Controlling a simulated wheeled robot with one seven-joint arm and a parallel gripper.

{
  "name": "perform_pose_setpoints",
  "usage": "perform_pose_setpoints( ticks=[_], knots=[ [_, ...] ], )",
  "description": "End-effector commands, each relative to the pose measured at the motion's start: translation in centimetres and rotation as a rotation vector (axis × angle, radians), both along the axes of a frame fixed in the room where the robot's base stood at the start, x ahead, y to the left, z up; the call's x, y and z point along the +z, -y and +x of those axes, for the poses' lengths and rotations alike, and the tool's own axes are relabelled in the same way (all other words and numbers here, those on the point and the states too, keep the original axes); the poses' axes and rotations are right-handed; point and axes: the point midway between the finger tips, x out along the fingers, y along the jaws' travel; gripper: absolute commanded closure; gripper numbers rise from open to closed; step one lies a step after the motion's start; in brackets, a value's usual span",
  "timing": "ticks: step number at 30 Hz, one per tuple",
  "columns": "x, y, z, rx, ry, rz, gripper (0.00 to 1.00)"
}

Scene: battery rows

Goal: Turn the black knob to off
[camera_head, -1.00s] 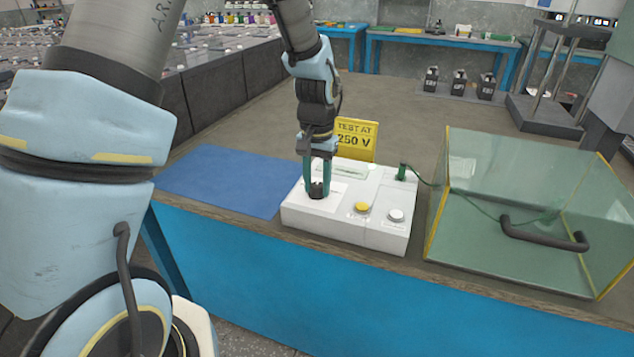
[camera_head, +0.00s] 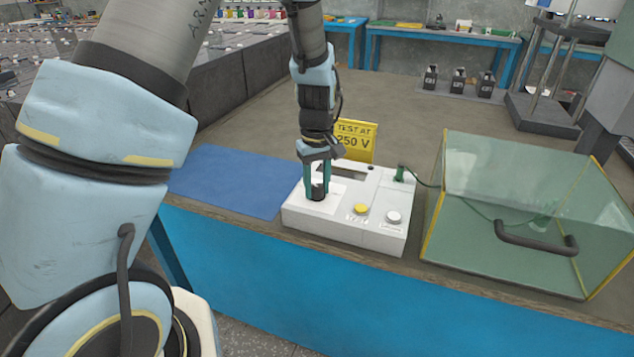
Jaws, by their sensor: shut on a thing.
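The black knob (camera_head: 318,194) is at the left front of a white tester box (camera_head: 375,235) on the bench. My gripper (camera_head: 317,187) points down from above, its teal fingers shut on the knob from both sides. The fingers hide part of the knob, and I cannot read its pointer or any markings. The display window at the back of the box looks dark and unlit. A yellow button (camera_head: 361,209) and a white button (camera_head: 393,217) are on the box's front right.
A blue mat (camera_head: 225,178) lies left of the box. A yellow "TEST AT 250 V" sign (camera_head: 356,140) stands behind it. A glass case (camera_head: 500,180) with a dark handle (camera_head: 535,238) is to the right. A green plug (camera_head: 399,173) with a cable runs towards the case.

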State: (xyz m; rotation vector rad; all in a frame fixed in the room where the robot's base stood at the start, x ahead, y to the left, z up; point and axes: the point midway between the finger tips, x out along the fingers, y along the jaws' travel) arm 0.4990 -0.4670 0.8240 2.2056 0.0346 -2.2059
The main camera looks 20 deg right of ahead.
Motion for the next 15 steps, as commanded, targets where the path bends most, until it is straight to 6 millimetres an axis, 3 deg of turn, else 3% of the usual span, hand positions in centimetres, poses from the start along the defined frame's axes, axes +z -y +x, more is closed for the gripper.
perform_pose_setpoints(
  ticks=[15],
  knots=[
    [0.04, 0.04, 0.03, 0.088, 0.001, -0.001, 1.00]
  ],
)
